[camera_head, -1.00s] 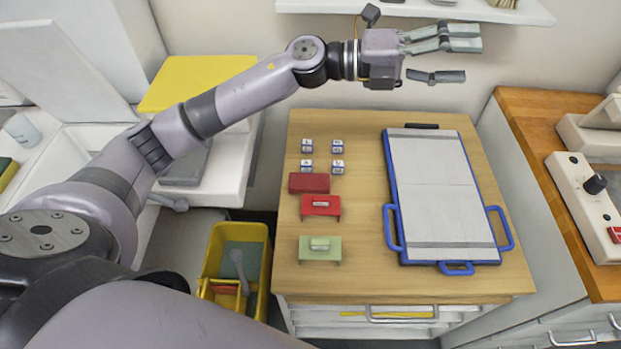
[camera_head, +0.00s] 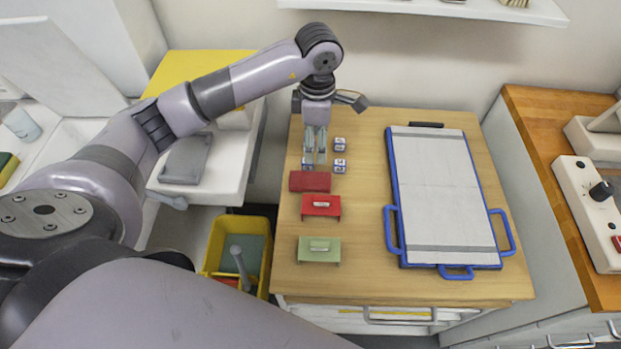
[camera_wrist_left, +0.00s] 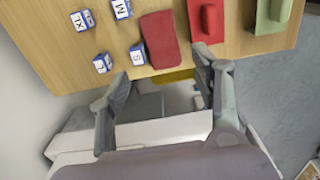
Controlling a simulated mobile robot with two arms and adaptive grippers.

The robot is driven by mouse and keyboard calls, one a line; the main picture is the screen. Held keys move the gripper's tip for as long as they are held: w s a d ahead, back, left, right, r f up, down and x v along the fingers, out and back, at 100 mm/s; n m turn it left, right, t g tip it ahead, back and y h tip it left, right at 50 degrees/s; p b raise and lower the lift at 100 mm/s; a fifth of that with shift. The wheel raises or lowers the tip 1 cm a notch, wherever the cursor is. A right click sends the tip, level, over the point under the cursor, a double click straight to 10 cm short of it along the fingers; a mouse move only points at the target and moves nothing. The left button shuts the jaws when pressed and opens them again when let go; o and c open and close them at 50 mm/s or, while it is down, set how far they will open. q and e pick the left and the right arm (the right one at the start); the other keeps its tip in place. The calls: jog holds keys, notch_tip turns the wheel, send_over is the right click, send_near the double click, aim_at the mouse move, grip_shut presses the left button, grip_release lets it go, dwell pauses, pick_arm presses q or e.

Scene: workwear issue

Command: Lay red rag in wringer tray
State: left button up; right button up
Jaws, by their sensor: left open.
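A dark red folded rag (camera_head: 310,181) lies flat on the wooden table top, left of its middle. It also shows in the left wrist view (camera_wrist_left: 160,38), ahead of the fingertips. My left gripper (camera_head: 315,160) points down over the table, just behind the rag, among small white-and-blue cubes. Its fingers are apart and empty; in the left wrist view (camera_wrist_left: 163,66) they straddle the near edge of the rag from above. A yellow bucket (camera_head: 214,245), which looks like the wringer, stands on the floor left of the table, with grey-green and red inside. Its tray is partly hidden by my arm.
A red handled block (camera_head: 320,206) and a green one (camera_head: 319,249) stand in front of the rag. Small lettered cubes (camera_head: 340,145) stand behind it. A blue-framed board (camera_head: 435,190) covers the table's right. Bare wood lies between.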

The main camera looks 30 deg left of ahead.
pick_arm(q)
jog(key=p, duration=0.2)
send_over(318, 180)
jog(key=f, duration=0.8)
jog(key=shift+s+a+f, duration=0.1)
jog(key=shift+a+f, duration=0.15)
jog(key=shift+a, duration=0.05)
jog(key=f, duration=0.1)
jog(key=f+p, duration=0.1)
jog(key=f, duration=0.1)
jog(key=f+p, duration=0.1)
jog(key=shift+d+f, duration=0.4)
jog(key=shift+f, duration=0.3)
jog(key=shift+c, duration=0.3)
jog(key=shift+c, duration=0.7)
jog(key=c, duration=0.8)
jog(key=shift+c, duration=0.2)
jog(key=shift+r, duration=0.15)
